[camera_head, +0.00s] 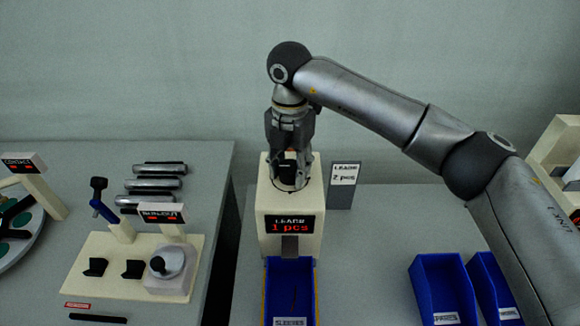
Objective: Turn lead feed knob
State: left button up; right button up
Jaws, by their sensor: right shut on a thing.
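The lead feeder (262,226) is a cream box at the middle of the view, with a display (290,225) reading "LEADS 1 pcs" in red. My right gripper (290,180) points down onto the top of the feeder and is shut on the dark lead feed knob there, which it mostly hides. A grey sign (344,180) behind the feeder reads "LEADS 2 pcs". Below the feeder's chute stands a blue bin (268,290); a thin dark item seems to lie in it. My left gripper is out of view.
Two more blue bins (425,275) stand at the right, close to my right arm. On the left table are a cream fixture (95,265) with a blue-handled lever, several metal bars (155,183) and a round tray (20,235). A gap separates the two tables.

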aim_at(290, 166)
jog(key=shift+r, duration=0.1)
jog(key=o, duration=1)
jog(key=shift+o, duration=0.2)
notch_tip(290, 166, up, 12)
